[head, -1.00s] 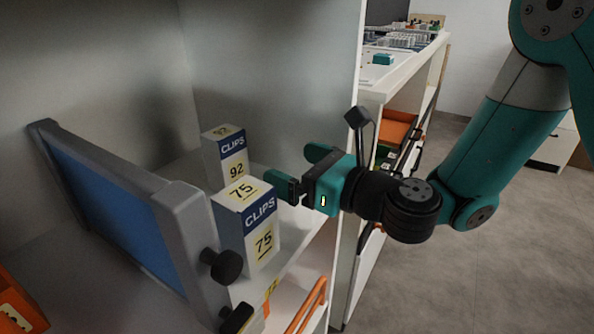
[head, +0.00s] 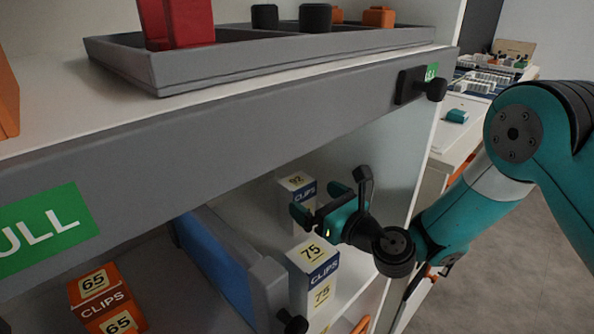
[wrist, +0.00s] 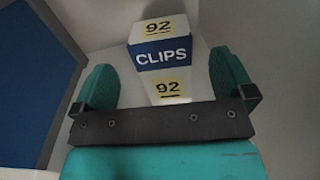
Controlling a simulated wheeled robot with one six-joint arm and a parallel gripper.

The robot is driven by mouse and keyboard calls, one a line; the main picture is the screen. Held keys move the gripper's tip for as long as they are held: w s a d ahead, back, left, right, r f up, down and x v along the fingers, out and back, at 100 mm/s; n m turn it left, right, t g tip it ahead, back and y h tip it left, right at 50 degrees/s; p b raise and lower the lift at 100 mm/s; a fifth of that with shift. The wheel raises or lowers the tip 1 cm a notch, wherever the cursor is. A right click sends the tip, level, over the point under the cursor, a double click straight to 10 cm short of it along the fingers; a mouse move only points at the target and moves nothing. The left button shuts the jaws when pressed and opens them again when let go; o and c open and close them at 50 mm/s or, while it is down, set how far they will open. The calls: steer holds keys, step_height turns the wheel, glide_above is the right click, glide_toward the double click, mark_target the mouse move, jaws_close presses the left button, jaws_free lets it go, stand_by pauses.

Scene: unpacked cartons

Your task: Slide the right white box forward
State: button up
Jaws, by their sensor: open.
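Two white boxes with blue CLIPS bands and yellow labels stand on the shelf, right of a blue panel. The rear one, marked 92 (head: 297,187), is partly hidden behind my gripper in the head view. The nearer one, marked 75 (head: 313,262), stands in front of it. My gripper (head: 319,203) is open and empty, behind the 75 box and close to the 92 box. In the wrist view, the 92 box (wrist: 160,52) stands upright ahead, between the lines of my two fingers (wrist: 163,82). Contact with it cannot be told.
A blue panel with a grey frame (head: 263,272) stands left of the white boxes. An orange CLIPS box marked 65 (head: 97,283) is further left. A grey beam with green labels (head: 250,128) crosses above, with a grey tray (head: 200,65) over it. The shelf's side wall is at right.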

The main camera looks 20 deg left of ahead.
mark_target(305, 193)
steer(key=p+x, duration=0.1)
steer(key=x, duration=0.5)
steer(key=shift+w+a, duration=0.25)
steer(key=shift+c, duration=0.5)
steer(key=c, duration=1)
steer(key=shift+s+f, duration=0.1)
